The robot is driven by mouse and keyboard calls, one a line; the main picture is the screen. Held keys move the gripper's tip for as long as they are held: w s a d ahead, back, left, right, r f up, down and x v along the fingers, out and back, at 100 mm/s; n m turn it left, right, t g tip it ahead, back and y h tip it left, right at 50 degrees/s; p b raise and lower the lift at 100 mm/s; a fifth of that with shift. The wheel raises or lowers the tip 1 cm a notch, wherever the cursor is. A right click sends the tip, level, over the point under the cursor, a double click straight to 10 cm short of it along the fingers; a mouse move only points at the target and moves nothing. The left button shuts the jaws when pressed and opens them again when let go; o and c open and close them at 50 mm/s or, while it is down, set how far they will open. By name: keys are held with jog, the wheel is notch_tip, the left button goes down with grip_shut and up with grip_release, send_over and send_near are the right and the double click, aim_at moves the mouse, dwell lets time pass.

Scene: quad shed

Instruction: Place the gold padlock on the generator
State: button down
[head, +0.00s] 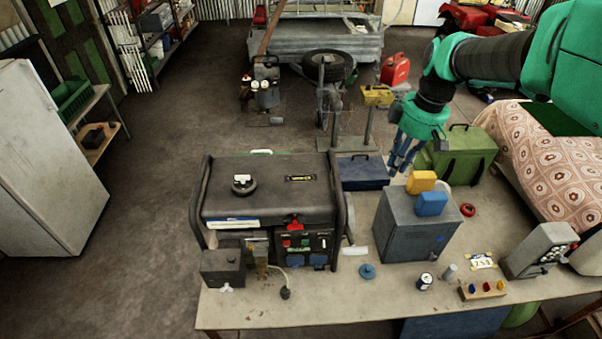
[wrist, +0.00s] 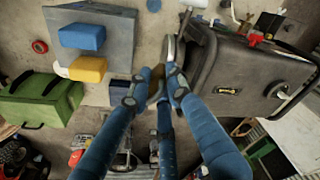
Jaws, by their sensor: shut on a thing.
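The generator (head: 270,205) is a black unit in a tube frame on the workbench, with a broad flat top. In the wrist view the generator (wrist: 240,75) is on the right. My gripper (head: 398,165) has blue fingers and hangs right of the generator, behind the grey metal box. In the wrist view my gripper (wrist: 160,88) is closed on a small gold-coloured piece, the gold padlock (wrist: 154,86), mostly hidden by the fingers. I cannot make out the padlock in the head view.
The grey metal box (head: 405,230) carries a yellow block (head: 421,182) and a blue block (head: 431,204). A dark blue case (head: 363,172) and a green chest (head: 462,155) stand behind it. A round cap (head: 243,186) sits on the generator's top; the surface around it is mostly clear.

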jog(key=s+a+n+g+h+p, duration=0.1)
jog(key=s+a+n+p, duration=0.3)
jog(key=a, duration=0.6)
jog(key=s+a+n+p, duration=0.3)
jog(key=s+a, duration=0.1)
jog(key=a, duration=0.6)
notch_tip(320, 180, down, 4)
jog(key=shift+s+f, duration=0.15)
jog(key=shift+f, duration=0.05)
jog(key=w+a, duration=0.1)
jog(key=w, duration=0.4)
jog(key=w+a+f+p, duration=0.1)
jog(key=w, duration=0.3)
jog(key=w+a, duration=0.1)
jog(key=w, duration=0.4)
jog(key=shift+w+a+f, duration=0.2)
jog(key=shift+w+a, duration=0.1)
jog(key=shift+a, duration=0.1)
jog(key=shift+w, duration=0.1)
